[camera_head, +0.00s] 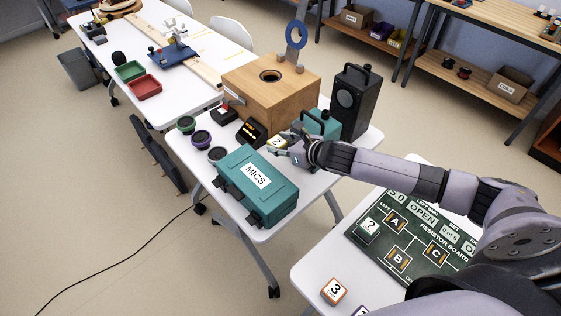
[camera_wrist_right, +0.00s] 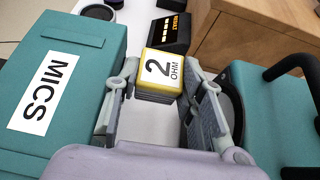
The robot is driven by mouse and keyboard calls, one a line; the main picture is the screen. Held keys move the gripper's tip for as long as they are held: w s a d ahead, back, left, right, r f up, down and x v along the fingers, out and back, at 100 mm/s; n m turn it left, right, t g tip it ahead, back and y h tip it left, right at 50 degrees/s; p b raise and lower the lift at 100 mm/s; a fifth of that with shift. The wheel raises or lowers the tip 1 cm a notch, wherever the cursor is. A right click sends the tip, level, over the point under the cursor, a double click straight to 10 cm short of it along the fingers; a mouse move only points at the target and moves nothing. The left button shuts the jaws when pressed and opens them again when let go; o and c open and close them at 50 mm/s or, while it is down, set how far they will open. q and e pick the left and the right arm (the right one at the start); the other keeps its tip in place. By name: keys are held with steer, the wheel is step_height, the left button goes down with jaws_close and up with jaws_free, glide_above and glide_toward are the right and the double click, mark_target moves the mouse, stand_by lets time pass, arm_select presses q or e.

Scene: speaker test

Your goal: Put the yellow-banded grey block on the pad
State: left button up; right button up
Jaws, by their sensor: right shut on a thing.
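The yellow-banded grey block (camera_head: 277,142) has a white top reading "2 OHM". In the right wrist view the block (camera_wrist_right: 160,72) sits between the fingertips of my right gripper (camera_wrist_right: 160,82), which is shut on it. In the head view my right gripper (camera_head: 284,148) is at the white table, between the teal MICS case and a teal box. Contact between block and table is not clear. A black RESULT device (camera_head: 252,133) stands just beyond the block. A "?" square (camera_head: 369,226) lies on the dark resistor board. Which surface is the pad is unclear. My left gripper is out of view.
The teal MICS case (camera_head: 256,187) is close on one side of the gripper, the teal handled box (camera_head: 320,124) on the other. A wooden box (camera_head: 270,92) and black speaker (camera_head: 355,102) stand behind. The resistor board (camera_head: 423,233) and orange-banded "3" block (camera_head: 334,291) are on the near table.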

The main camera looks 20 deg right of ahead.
glide_above(281, 170)
step_height(281, 170, down, 5)
steer(key=shift+s+r, duration=0.1)
steer(key=shift+r, duration=0.05)
step_height(281, 170, down, 2)
steer(key=shift+f, duration=0.65)
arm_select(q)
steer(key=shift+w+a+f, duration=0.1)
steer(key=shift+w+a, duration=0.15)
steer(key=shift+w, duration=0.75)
arm_select(e)
steer(key=shift+f, duration=0.15)
steer(key=o, duration=0.7)
steer(key=shift+f, duration=0.1)
steer(key=shift+o, duration=1.1)
